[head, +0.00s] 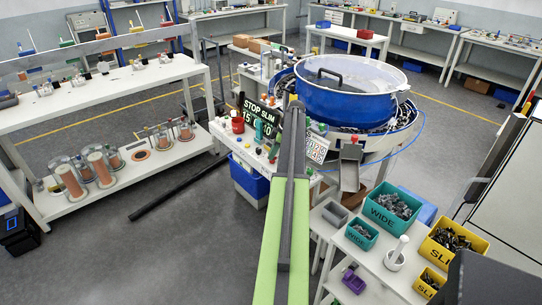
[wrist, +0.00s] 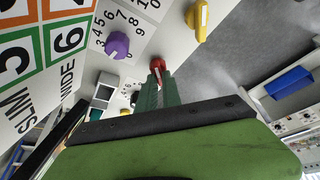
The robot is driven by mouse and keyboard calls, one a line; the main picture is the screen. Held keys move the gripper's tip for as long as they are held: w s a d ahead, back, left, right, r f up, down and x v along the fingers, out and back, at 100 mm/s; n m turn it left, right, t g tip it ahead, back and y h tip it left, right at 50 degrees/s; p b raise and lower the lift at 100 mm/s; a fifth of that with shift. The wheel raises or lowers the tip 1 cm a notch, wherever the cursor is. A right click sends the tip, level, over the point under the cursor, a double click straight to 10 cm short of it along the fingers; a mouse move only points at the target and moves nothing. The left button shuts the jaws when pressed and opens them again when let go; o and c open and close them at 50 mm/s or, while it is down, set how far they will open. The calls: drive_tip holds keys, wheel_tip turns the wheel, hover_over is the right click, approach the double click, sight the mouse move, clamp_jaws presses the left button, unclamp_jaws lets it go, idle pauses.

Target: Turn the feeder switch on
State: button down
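In the wrist view my gripper (wrist: 158,82) has its dark green fingers close together, with no wide gap between them. A red round knob (wrist: 157,63) shows right at the fingertips, in front of the pale panel. I cannot tell whether the fingers touch it, or whether it is the feeder switch. A purple knob (wrist: 117,44) sits on a numbered dial to its left, and a yellow handle (wrist: 198,18) is at the upper right. In the head view my arm reaches over the control table beside the blue bowl feeder (head: 345,100), hiding part of the controls.
Green and yellow bins of connectors, such as the large WIDE bin (head: 392,208), stand on the right bench. A metal chute (head: 350,170) comes off the feeder.

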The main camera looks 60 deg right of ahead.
drive_tip(key=shift+s+a, duration=0.1)
drive_tip(key=shift+a, duration=0.3)
drive_tip(key=shift+d, duration=0.3)
drive_tip(key=shift+m, duration=0.5)
drive_tip(key=m+h, duration=0.1)
drive_tip(key=m, duration=0.3)
drive_tip(key=shift+t+h, duration=0.3)
drive_tip(key=shift+h, duration=0.1)
drive_tip(key=m+h, duration=0.1)
drive_tip(key=m, duration=0.3)
drive_tip(key=shift+a+h, duration=0.1)
drive_tip(key=shift+h, duration=0.3)
drive_tip(key=m, duration=0.2)
drive_tip(key=m+g+h, duration=0.1)
drive_tip(key=m, duration=0.2)
drive_tip(key=shift+w+a+m+h, duration=0.1)
drive_tip(key=shift+w+m+h, duration=0.2)
drive_tip(key=shift+h, duration=0.1)
drive_tip(key=shift+m+g, duration=0.7)
drive_tip(key=shift+m, duration=0.9)
drive_tip(key=shift+a+h, duration=0.1)
drive_tip(key=shift+h, duration=0.2)
